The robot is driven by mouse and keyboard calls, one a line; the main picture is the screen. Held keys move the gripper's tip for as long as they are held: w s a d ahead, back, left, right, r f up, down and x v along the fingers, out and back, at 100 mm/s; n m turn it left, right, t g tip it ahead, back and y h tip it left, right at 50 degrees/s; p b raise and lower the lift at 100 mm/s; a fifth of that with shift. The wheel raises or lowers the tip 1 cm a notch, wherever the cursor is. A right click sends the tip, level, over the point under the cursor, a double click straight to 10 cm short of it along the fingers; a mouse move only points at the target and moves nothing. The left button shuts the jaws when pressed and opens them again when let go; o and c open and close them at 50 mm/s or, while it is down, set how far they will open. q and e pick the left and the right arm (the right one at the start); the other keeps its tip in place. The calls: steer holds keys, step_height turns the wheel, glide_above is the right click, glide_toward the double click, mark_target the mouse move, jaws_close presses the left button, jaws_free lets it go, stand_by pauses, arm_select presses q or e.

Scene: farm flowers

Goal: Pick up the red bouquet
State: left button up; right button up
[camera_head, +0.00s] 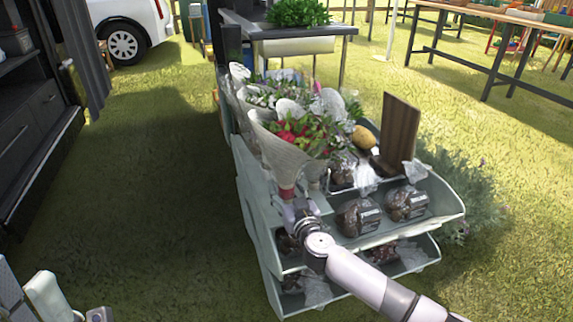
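The red bouquet (287,157) is a pale paper cone with red flowers and green leaves at its top and a red band near its narrow lower end. It stands nearly upright at the near left of a grey-green tiered stand (259,222). My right gripper (289,203) is at the bouquet's lower end, just below the red band. Its fingers overlap the stem area, and I cannot tell whether they are closed on it. A small part of my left arm shows at the bottom left corner; its gripper fingers cannot be made out.
Other wrapped bouquets (262,95) stand close behind the red one. Bagged dark goods (358,217) fill the stand's trays, beside an upright brown board (399,127). A dark cabinet (38,115) is at the left. Open grass (150,200) lies between it and the stand.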

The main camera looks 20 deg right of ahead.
jaws_close()
stand_by(0.6)
steer(key=shift+r, duration=0.1)
